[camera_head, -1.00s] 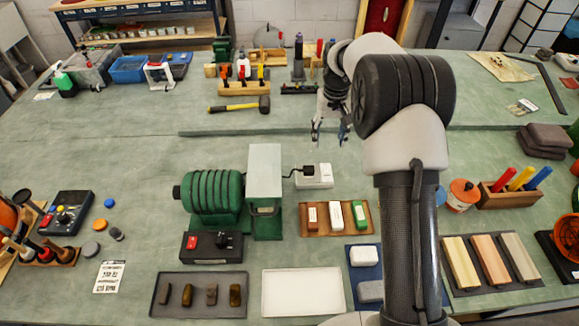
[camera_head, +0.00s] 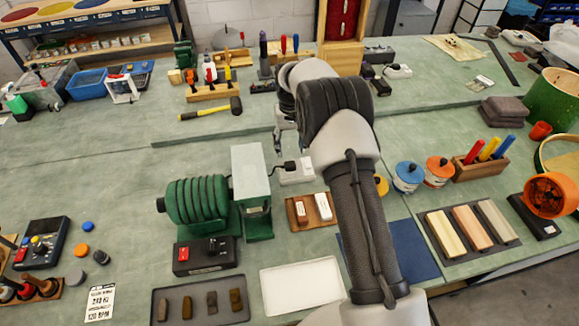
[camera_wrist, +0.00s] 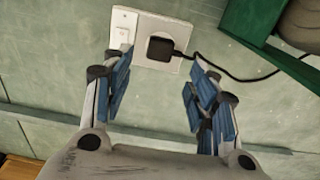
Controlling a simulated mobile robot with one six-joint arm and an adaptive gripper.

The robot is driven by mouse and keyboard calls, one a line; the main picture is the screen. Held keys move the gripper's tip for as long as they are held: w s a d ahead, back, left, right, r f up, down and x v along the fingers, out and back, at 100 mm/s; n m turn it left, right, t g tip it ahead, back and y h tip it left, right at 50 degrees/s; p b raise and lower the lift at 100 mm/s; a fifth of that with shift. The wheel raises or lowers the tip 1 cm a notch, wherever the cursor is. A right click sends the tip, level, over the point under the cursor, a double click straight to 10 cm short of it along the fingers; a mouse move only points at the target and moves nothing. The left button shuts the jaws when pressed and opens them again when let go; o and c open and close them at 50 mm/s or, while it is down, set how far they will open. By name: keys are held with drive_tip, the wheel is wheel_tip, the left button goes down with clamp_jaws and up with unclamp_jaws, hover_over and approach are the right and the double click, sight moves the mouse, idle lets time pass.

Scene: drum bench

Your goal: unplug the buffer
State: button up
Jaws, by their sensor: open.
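The buffer (camera_head: 198,203) is a green ribbed machine with a pale green housing on the bench. Its black cord leads to a black plug (camera_wrist: 161,47) seated in a white socket box (camera_wrist: 126,22) with a switch. The socket box also shows just right of the buffer in the head view (camera_head: 300,177). My gripper (camera_wrist: 160,97) is open and empty. In the wrist view its blue-padded fingers lie on either side of and short of the plug, apart from it. In the head view my arm partly hides the gripper above the socket.
A black switch box (camera_head: 205,255) stands in front of the buffer. A wooden tray of bars (camera_head: 301,218), a white tray (camera_head: 298,284) and a dark tray (camera_head: 200,302) lie nearby. Paint pots (camera_head: 407,176) stand to the right.

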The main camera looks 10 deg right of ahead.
sight(290, 164)
wheel_tip(290, 164, down, 8)
drive_tip(key=b, duration=0.4)
drive_tip(key=shift+f, duration=0.2)
idle(0.8)
clamp_jaws()
idle(0.5)
drive_tip(key=shift+r, duration=0.15)
drive_tip(key=shift+r+p, duration=1.6)
drive_tip(key=shift+r, duration=1.3)
drive_tip(key=shift+o, duration=0.3)
unclamp_jaws()
